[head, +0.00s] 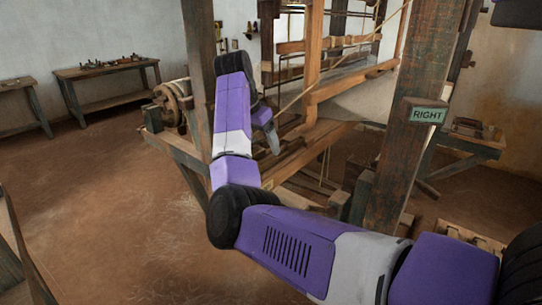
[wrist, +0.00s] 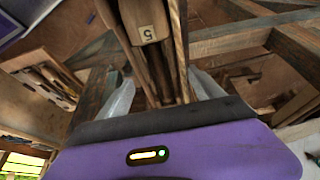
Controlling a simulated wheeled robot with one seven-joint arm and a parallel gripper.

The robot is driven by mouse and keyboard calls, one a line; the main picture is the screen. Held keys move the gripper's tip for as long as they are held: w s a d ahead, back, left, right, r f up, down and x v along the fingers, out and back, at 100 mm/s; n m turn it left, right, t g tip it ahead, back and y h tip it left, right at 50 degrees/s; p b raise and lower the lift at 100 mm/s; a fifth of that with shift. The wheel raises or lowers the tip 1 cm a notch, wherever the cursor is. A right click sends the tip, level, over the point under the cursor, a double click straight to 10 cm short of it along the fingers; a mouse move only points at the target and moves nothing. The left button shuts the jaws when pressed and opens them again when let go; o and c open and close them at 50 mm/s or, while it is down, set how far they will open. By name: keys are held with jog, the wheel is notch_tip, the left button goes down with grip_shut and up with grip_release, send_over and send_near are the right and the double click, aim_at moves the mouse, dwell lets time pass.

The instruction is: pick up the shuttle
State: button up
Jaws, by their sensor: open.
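My gripper (head: 272,140) is at the loom's side, over the wooden beams, in the head view. In the wrist view its two pale fingers (wrist: 160,82) are apart. Between and beyond them is a long, rounded brown wooden piece (wrist: 138,14) with a tag marked 5. It may be the shuttle, but I cannot tell for sure. Its near end runs down toward the dark gripper body, and I cannot tell whether the fingers touch it. In the head view I cannot make out the shuttle; my arm covers part of that area.
The wooden loom frame (head: 318,60) stands around my gripper. A thick post (head: 410,150) bears a green RIGHT sign (head: 428,115). Workbenches (head: 105,70) stand at the back left, with open brown floor before them. A wooden tray (wrist: 70,72) shows left in the wrist view.

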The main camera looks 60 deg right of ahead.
aim_at(266, 156)
jog(key=x, duration=0.4)
jog(key=c, duration=1.5)
jog(key=shift+r, duration=0.1)
grip_shut()
